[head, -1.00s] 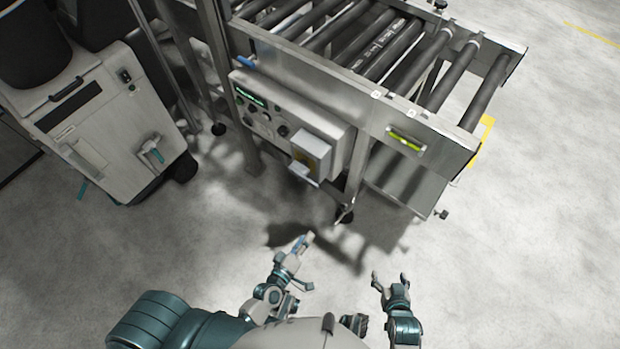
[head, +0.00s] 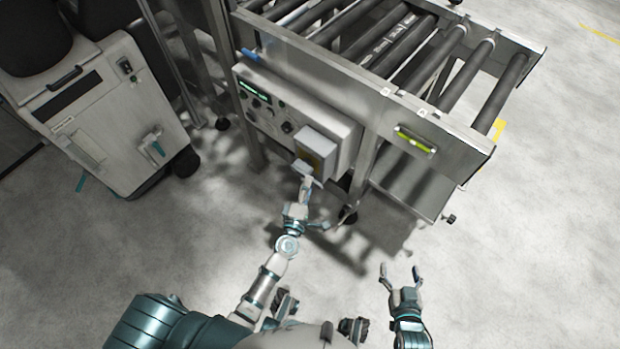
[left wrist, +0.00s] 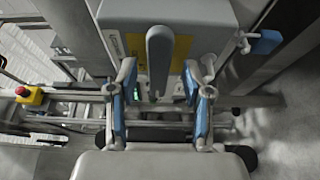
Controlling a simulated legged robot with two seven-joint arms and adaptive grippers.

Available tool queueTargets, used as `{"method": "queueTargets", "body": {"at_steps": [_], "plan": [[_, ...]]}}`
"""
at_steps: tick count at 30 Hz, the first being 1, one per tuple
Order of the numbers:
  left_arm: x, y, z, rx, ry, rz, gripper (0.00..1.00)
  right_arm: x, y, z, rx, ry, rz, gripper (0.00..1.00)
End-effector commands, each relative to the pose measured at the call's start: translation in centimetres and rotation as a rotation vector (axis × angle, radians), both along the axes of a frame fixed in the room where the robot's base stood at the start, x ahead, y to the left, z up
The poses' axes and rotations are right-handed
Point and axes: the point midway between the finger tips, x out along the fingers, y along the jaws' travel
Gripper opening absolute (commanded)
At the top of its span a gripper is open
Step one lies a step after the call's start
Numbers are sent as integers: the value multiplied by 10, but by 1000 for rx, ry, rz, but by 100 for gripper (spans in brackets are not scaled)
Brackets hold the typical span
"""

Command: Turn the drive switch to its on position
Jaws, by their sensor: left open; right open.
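The drive switch appears to be the grey box with a yellow plate (head: 318,152) at the right end of the control panel. In the left wrist view its grey lever handle (left wrist: 159,55) stands upright in front of the yellow plate (left wrist: 181,52). My left gripper (head: 316,204) is open just below the switch in the head view. In the left wrist view its blue-padded fingers (left wrist: 162,88) stand on either side of the handle's lower end, with gaps visible; depth is hard to judge. My right gripper (head: 401,271) is open and empty, low and to the right.
The control panel (head: 268,112) hangs under the roller conveyor (head: 400,62), beside a metal leg. A white machine (head: 105,105) stands at the left. A red button on a yellow box (left wrist: 29,95) shows in the left wrist view. The floor around my right gripper is clear.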

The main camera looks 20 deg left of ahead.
Motion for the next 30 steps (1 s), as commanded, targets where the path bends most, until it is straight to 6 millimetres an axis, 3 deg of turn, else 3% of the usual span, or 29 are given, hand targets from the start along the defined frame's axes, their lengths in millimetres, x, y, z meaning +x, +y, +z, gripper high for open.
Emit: {"method": "queueTargets", "body": {"at_steps": [6, 16, 17, 21, 23, 30], "plan": [[26, 2, -1, 1, 0, 1, 50, 3, 1, 3, 7, -29, 1, 80], [30, 2, 0, 2, 0, 0, 50, 4, 2, 5, 10, -37, 1, 80], [30, 2, 0, 2, 0, 0, 48, 4, 2, 5, 10, -37, 1, 80], [30, 2, 0, 2, 0, 0, 12, 4, 2, 5, 10, -37, 1, 80], [30, 2, 0, 2, 1, 1, 0, 4, 2, 5, 10, -36, 1, 80], [30, 2, -2, 3, 1, 1, 0, 4, 2, 4, 10, -36, 1, 80]]}}
